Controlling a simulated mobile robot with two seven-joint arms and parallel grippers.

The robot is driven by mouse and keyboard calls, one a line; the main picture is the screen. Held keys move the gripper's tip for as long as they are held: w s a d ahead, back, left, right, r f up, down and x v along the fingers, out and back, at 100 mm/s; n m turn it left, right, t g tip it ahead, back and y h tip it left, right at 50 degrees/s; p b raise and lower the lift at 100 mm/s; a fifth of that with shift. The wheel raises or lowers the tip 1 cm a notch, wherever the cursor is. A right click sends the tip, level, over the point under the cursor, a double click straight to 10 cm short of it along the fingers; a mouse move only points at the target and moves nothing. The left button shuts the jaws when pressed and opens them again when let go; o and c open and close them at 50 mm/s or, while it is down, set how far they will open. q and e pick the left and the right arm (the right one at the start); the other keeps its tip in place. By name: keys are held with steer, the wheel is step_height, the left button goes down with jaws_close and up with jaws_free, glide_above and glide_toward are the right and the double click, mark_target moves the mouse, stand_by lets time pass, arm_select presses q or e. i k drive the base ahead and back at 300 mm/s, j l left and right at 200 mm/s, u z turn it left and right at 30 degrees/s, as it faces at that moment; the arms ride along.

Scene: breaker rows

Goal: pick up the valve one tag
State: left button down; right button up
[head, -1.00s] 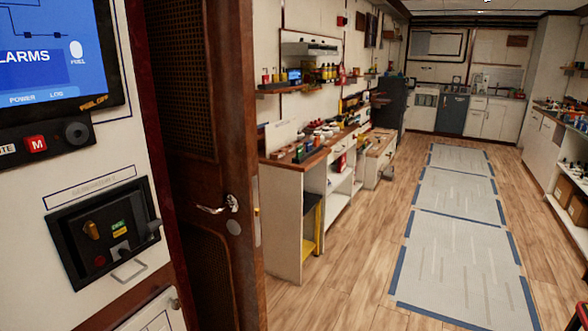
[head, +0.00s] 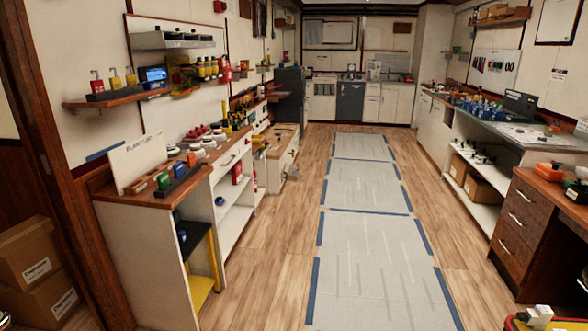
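I cannot pick out the valve one tag at this distance. Small colored items, including a green one and an orange one, stand in a dark rack (head: 178,183) on the near end of the left wooden counter (head: 140,197). A white sign (head: 138,162) with lettering stands behind them. Red, yellow and dark padlock-like items (head: 115,80) stand on the wall shelf (head: 100,101) above. Neither of my grippers shows in the head view.
A clear wood floor (head: 265,270) and a grey mat (head: 370,270) with blue edging run down the middle. Cardboard boxes (head: 35,250) stand at the left. A wooden drawer cabinet (head: 525,220) and a long workbench (head: 500,125) line the right.

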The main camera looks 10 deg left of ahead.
mark_target(115, 83)
steer(key=i+u, duration=0.25)
steer(key=i, duration=0.2)
steer(key=i+l+u, duration=0.1)
steer(key=i+u, duration=0.15)
steer(key=i, duration=0.25)
steer(key=i+l+u, duration=0.2)
steer(key=i, duration=0.25)
